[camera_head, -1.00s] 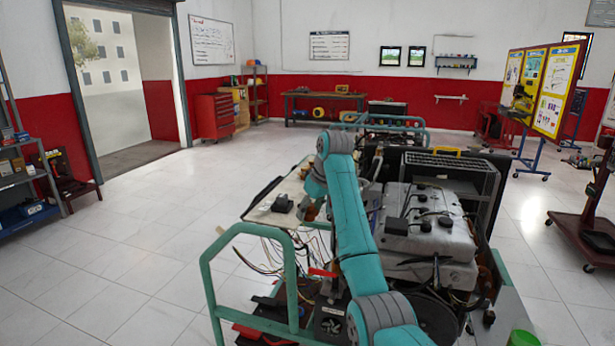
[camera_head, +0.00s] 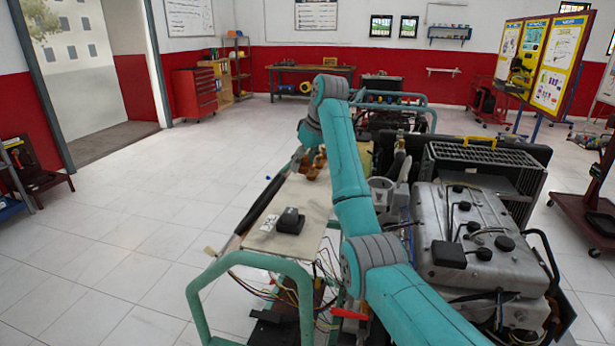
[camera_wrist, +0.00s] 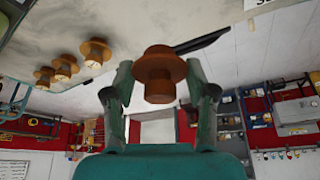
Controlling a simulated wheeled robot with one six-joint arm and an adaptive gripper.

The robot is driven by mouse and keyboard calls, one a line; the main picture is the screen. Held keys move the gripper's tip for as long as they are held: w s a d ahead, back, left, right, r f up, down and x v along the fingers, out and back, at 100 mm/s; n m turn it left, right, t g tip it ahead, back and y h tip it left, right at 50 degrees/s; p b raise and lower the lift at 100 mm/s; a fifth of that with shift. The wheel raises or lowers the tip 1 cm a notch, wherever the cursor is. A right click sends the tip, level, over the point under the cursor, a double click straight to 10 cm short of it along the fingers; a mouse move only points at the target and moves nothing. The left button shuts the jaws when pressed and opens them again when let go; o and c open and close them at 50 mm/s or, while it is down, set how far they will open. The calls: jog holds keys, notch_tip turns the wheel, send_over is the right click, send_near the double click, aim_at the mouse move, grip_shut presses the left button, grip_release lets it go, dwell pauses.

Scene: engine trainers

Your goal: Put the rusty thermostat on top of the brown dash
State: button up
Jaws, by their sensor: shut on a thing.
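A rusty orange-brown thermostat (camera_wrist: 158,88), a flanged cup shape, is between the two fingers of my gripper (camera_wrist: 159,72) in the wrist view. The gripper is shut on it. The dash (camera_head: 285,237) is a pale tan sloped panel left of my arm in the head view. It also shows at the upper left of the wrist view (camera_wrist: 45,28). Several similar brown thermostats stand on it in a row; the nearest (camera_wrist: 95,50) is left of the held one. Some brown parts (camera_head: 318,162) show at its far end in the head view. My gripper is mostly hidden there; contact between held piece and dash cannot be told.
A black box-shaped part (camera_head: 290,221) sits on the near part of the dash. A green tubular frame (camera_head: 200,310) and loose wires stand in front. A grey engine (camera_head: 475,245) is right of my arm. The tiled floor (camera_head: 120,230) to the left is clear.

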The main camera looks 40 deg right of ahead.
aim_at(301, 197)
notch_tip(301, 197, down, 9)
jog(key=shift+r, duration=0.1)
dwell(0.4)
jog(key=shift+f, duration=0.2)
jog(key=o, duration=1.3)
